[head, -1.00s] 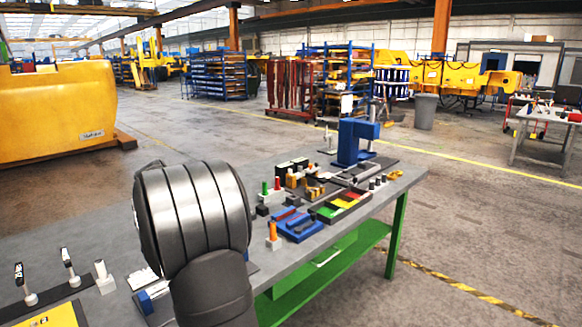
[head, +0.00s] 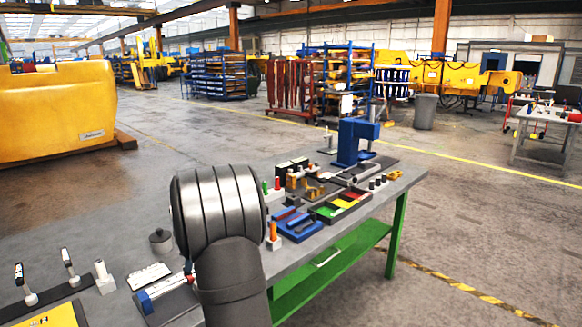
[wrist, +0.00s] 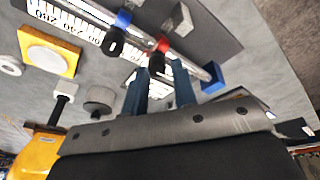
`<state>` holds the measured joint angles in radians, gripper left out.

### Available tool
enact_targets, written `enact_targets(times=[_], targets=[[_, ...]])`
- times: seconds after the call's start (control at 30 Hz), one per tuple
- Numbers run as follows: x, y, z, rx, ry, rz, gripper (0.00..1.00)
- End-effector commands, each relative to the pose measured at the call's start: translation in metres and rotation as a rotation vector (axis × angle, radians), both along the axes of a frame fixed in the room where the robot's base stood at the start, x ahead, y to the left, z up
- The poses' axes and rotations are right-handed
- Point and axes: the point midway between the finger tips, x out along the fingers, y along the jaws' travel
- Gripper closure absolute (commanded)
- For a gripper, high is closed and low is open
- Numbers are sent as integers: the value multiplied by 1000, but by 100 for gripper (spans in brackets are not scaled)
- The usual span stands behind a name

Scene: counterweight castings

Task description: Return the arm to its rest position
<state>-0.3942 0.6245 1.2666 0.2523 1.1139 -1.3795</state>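My gripper (wrist: 159,68) shows in the wrist view with its two blue-grey fingers apart and nothing between them. In the head view it is hidden behind my own dark grey arm, which stands over the front part of the workbench (head: 335,240). Beyond the fingertips in the wrist view lies a scale bar (wrist: 95,18) with a blue and a red slider, each with a black knob. Its blue end shows left of my arm in the head view (head: 145,300).
A grey knobbed cylinder (head: 160,243) stands left of my arm. White-tipped upright tools (head: 68,268) and a yellow plate (head: 45,316) are at front left. Right of my arm are a blue block fixture (head: 298,225), a coloured tray (head: 340,206) and a blue press (head: 354,143).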

Motion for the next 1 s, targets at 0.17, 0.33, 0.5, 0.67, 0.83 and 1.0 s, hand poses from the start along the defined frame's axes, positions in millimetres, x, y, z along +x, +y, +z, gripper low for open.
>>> enact_targets(times=[0.17,0.33,0.5,0.67,0.83,1.0], targets=[[5,5,-11,80,45,-102,75],[7,10,-17,121,71,-152,75],[7,11,-18,131,77,-164,75],[7,11,-18,131,76,-163,75],[7,11,-18,131,76,-163,75],[7,11,-18,130,76,-162,75]])
